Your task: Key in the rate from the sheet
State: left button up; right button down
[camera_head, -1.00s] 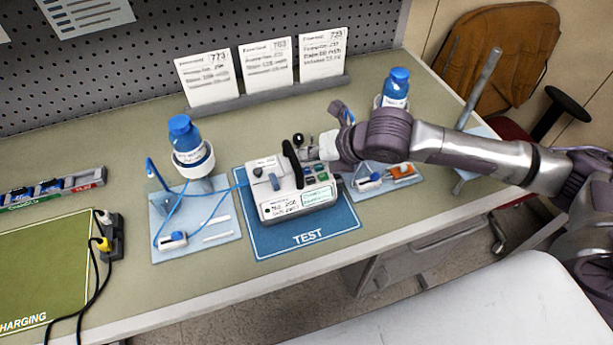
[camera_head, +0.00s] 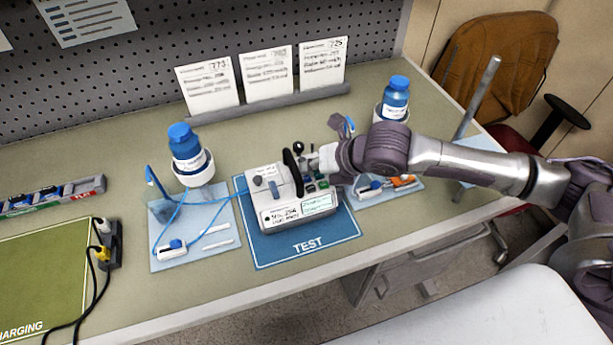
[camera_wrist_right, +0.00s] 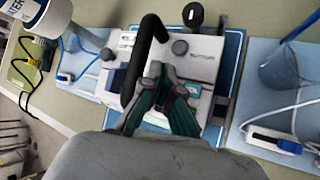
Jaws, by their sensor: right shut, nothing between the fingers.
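The white infusion pump (camera_head: 283,207) sits on the blue TEST mat (camera_head: 262,249), with a label and a small pale screen (camera_head: 318,203) on its front. A black handle (camera_head: 292,172) stands across its top. My right gripper (camera_head: 318,165) is over the right part of the pump, by its buttons. In the right wrist view the dark green fingers (camera_wrist_right: 170,88) are shut and empty above the pump (camera_wrist_right: 197,57), beside the handle; I cannot tell whether they touch a key. Three printed sheets (camera_head: 209,87) (camera_head: 266,74) (camera_head: 322,62) stand in a rack behind; their small text is blurred. My left gripper is out of view.
Blue-capped bottles stand left (camera_head: 187,150) and right (camera_head: 395,97) of the pump, with tubing on pale trays (camera_head: 170,262). A green CHARGING mat (camera_head: 45,275) with a power strip (camera_head: 108,245) lies at left. The bench front near the TEST mat is clear.

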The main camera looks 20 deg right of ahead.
aim_at(309, 179)
jog(key=shift+f, duration=0.2)
dwell(0.5)
jog(key=shift+f, duration=0.15)
jog(key=shift+f, duration=0.55)
dwell(0.8)
jog(key=shift+r, duration=0.1)
jog(key=shift+r+p, duration=0.8)
jog(key=shift+p, duration=0.45)
notch_tip(309, 179, up, 5)
jog(key=p, duration=0.5)
jog(key=shift+r+p, duration=0.1)
jog(key=shift+p, duration=0.3)
